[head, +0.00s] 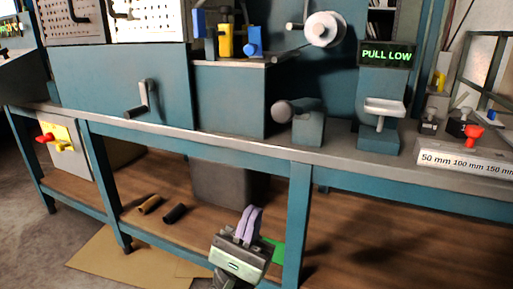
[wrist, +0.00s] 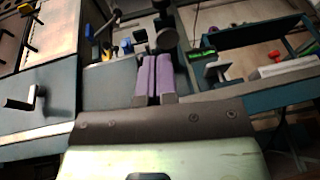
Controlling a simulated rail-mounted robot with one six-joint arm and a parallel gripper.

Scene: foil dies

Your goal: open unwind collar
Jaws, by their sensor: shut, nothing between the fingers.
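A pale round disc with a hub (head: 325,29) sits on a horizontal spindle at the top of the teal machine in the head view. It looks like the unwind collar, but nothing labels it, and whether it is open or closed I cannot tell. My gripper (head: 249,224) has purple fingers, held together and empty, in front of the bench and below its top edge, well apart from the disc. In the wrist view my gripper (wrist: 153,78) points toward the machine. Dark round parts (wrist: 165,39) show just beyond the fingertips there, too unclear to name.
A stand with a green "PULL LOW" display (head: 386,54) and a pale lever (head: 385,107) is on the bench right. A crank (head: 143,100) juts from the machine's front. A grey knobbed cylinder (head: 296,110) sticks out mid-bench. A ruler block (head: 465,161) lies far right.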

